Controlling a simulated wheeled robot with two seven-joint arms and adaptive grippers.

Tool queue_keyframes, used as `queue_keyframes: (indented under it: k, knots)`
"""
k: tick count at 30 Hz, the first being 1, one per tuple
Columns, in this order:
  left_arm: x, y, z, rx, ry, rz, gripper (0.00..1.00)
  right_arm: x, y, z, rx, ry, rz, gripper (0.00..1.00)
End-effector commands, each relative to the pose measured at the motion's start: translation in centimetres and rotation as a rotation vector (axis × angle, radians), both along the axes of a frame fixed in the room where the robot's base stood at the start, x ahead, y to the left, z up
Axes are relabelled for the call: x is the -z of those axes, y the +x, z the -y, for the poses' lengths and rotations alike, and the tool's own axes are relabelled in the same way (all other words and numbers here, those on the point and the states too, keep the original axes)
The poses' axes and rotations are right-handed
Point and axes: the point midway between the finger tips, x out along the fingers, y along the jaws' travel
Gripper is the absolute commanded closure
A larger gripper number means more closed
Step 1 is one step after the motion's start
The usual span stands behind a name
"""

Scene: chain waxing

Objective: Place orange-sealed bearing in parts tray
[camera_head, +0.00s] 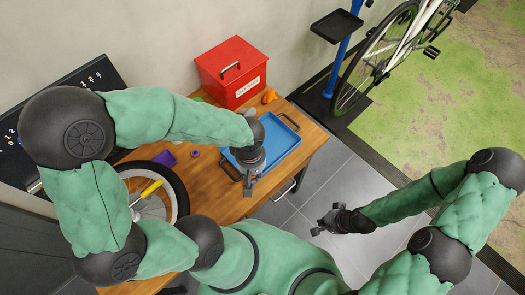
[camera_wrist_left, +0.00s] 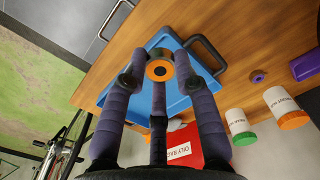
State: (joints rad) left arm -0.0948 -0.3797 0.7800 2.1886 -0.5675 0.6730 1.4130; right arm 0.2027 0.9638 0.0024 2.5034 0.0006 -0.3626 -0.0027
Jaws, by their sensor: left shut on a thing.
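The orange-sealed bearing (camera_wrist_left: 160,62) is a small ring with an orange face and dark centre in the left wrist view. My left gripper (camera_wrist_left: 159,78) is shut on it, its purple-grey fingers around it. In the head view my left gripper (camera_head: 248,183) points down at the near left part of the blue parts tray (camera_head: 287,139); the bearing cannot be made out there. The tray (camera_wrist_left: 163,38) lies behind the bearing in the wrist view; its height above the tray is unclear. My right gripper (camera_head: 326,222) is over the floor, its finger opening unclear.
A red box (camera_head: 231,72) stands behind the tray on the wooden bench (camera_head: 219,202). A purple ring (camera_wrist_left: 258,76), a purple block (camera_wrist_left: 306,66) and two white, colour-capped jars (camera_wrist_left: 240,126) are beside it. A wheel (camera_head: 152,193) is at the left, a bicycle (camera_head: 392,55) beyond the bench.

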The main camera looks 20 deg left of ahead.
Motion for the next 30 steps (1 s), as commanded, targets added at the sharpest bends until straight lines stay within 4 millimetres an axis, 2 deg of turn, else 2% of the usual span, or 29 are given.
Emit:
queue_keyframes:
  k: [5,15,21,30]
  knots:
    - [1.3,2.0,-1.0,-0.008,0.001,-0.001,1.0,0.9,0.0,0.0,0.0,0.0,0.0,1.0]
    - [4.7,8.1,-4.5,-0.006,0.001,-0.002,1.0,3.0,0.0,0.0,0.0,0.0,0.0,1.0]
    - [7.9,10.3,-5.8,-0.003,0.0,-0.001,1.0,4.4,0.0,0.0,0.0,0.0,0.0,1.0]
    - [9.4,11.7,-6.5,-0.003,0.0,0.001,1.0,4.9,0.0,0.0,0.0,0.0,0.0,1.0]
